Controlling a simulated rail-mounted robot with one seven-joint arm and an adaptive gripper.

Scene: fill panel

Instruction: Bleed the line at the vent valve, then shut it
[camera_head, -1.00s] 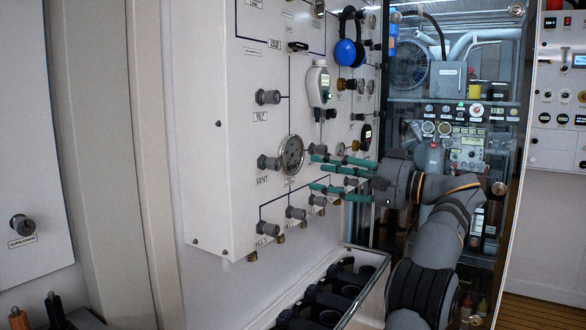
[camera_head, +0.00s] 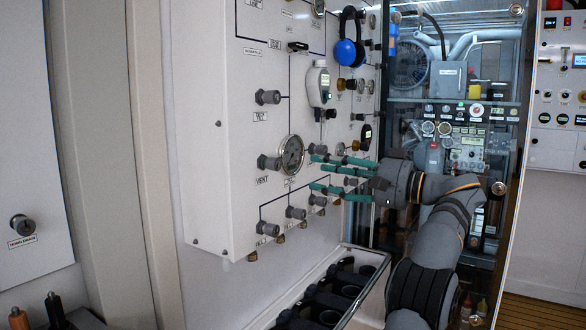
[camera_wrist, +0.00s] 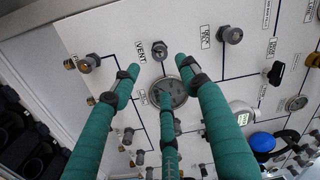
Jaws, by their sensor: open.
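The vent valve is a grey knob (camera_head: 268,162) with a VENT label below it, on the white panel in the head view. In the wrist view the knob (camera_wrist: 159,50) stands beside its VENT label, between and beyond the outer fingertips. A round gauge (camera_head: 291,155) sits just right of the knob; in the wrist view my middle finger covers part of it. My gripper (camera_head: 319,173) has green-wrapped fingers spread open and empty, pointing left along the panel. In the head view its tips are right of the gauge, apart from the vent knob.
More grey knobs (camera_head: 296,213) line the panel's lower edge. A white handheld meter (camera_head: 319,85) and blue headphones (camera_head: 346,52) hang above my gripper. An open tray of dark items (camera_head: 340,290) lies below the panel. A glass-fronted cabinet (camera_head: 455,100) stands behind my arm.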

